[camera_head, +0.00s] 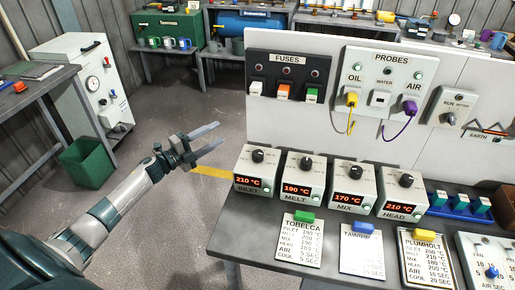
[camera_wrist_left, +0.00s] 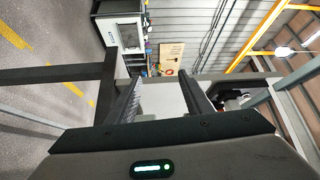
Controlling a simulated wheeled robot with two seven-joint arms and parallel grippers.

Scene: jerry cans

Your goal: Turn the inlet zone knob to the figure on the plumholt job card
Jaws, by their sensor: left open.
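The inlet box (camera_head: 250,185) stands at the left end of a row of zone boxes on the bench. Its display reads 210 °C, and its black inlet knob (camera_head: 258,156) is on top. The plumholt job card (camera_head: 425,262) lies at the right of the bench under a yellow clip (camera_head: 424,235); its inlet line seems to read 200 °C, in small print. My left gripper (camera_head: 220,134) is open and empty, left of the inlet box and apart from it. Its fingers also show in the left wrist view (camera_wrist_left: 163,85), with no knob in sight. My right gripper is out of view.
Melt (camera_head: 303,178), mix (camera_head: 352,188) and head (camera_head: 400,194) boxes stand close beside the inlet box. A fuse and probe panel (camera_head: 330,145) rises behind. Tobelca (camera_head: 300,245) and another card (camera_head: 361,262) lie in front. Floor left of the bench is clear around my arm.

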